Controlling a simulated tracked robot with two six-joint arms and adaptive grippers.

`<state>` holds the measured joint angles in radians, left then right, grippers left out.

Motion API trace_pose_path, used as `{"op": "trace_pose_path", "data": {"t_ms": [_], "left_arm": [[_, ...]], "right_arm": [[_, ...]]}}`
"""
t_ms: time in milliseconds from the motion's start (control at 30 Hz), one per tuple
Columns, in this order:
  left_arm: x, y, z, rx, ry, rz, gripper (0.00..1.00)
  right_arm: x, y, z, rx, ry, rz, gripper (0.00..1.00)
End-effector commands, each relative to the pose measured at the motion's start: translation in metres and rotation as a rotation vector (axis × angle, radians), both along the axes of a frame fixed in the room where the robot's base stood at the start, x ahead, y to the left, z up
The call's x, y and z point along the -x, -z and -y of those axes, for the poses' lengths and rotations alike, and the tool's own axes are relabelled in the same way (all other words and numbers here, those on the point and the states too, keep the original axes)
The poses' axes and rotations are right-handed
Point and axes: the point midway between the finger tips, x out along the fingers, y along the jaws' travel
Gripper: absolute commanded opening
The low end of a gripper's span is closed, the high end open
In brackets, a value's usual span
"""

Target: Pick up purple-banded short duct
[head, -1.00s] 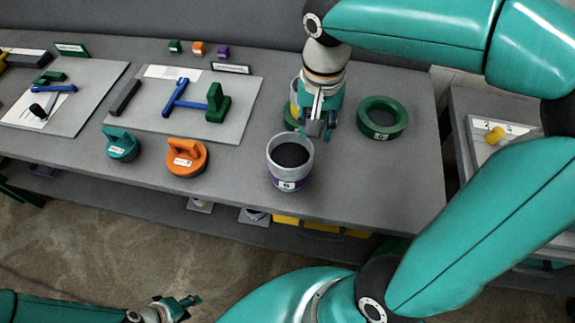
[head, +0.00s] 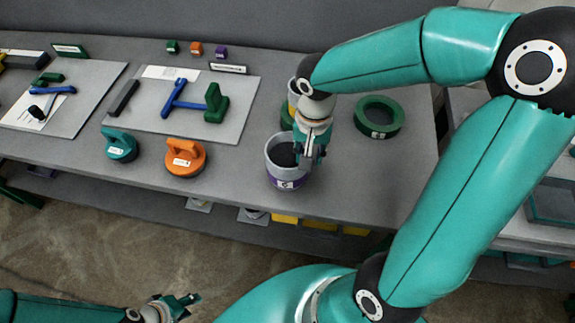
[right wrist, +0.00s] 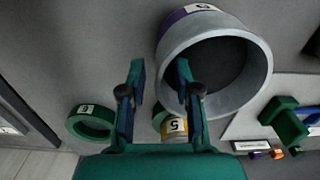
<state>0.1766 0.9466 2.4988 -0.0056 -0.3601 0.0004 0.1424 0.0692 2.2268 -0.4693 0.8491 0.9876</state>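The purple-banded short duct (head: 273,178) is a grey, open-topped cylinder with a dark inside. It stands upright near the front edge of the bench. My right gripper (head: 311,161) is at its right rim in the head view. In the right wrist view the duct (right wrist: 258,78) fills the upper middle. The right gripper's fingers (right wrist: 157,88) are apart, one over the opening and one outside the wall. I cannot tell whether they touch it. My left gripper (head: 185,304) is low in the head view, away from the bench, with its fingers apart and empty.
A green ring (head: 395,127) lies right of the duct. A yellow-banded duct (right wrist: 174,136) stands behind it, partly hidden by my right arm. Orange (head: 186,165) and teal (head: 122,152) handled pieces sit to the left. A grey board (head: 235,128) holds tools.

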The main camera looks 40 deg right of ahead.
Motion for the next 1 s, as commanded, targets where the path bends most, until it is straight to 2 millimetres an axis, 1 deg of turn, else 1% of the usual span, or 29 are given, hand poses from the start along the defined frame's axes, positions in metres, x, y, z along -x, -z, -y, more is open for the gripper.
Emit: {"op": "trace_pose_path", "data": {"t_ms": [67,100,267,300,1000], "left_arm": [[0.0001,0.0002,0.0,0.0,0.0,0.0,0.4],[0.0001,0.0002,0.0,0.0,0.0,0.0,0.4],[0.0001,0.0003,0.0,0.0,0.0,0.0,0.4],[0.0001,0.0003,0.0,0.0,0.0,0.0,0.4],[0.0,0.0001,0.0,0.0,0.0,0.0,0.4]], "right_arm": [[0.0003,0.0003,-0.0001,0.0,0.0,-0.001,0.32],[0.0003,0.0003,-0.0002,0.0,0.0,-0.001,0.29],[0.0006,0.0004,-0.0002,0.0,0.0,-0.003,0.03],[0.0007,0.0004,-0.0002,0.0,0.0,-0.003,0.0],[0.0,-0.0026,0.0003,0.0,0.002,0.0,0.0]]}}
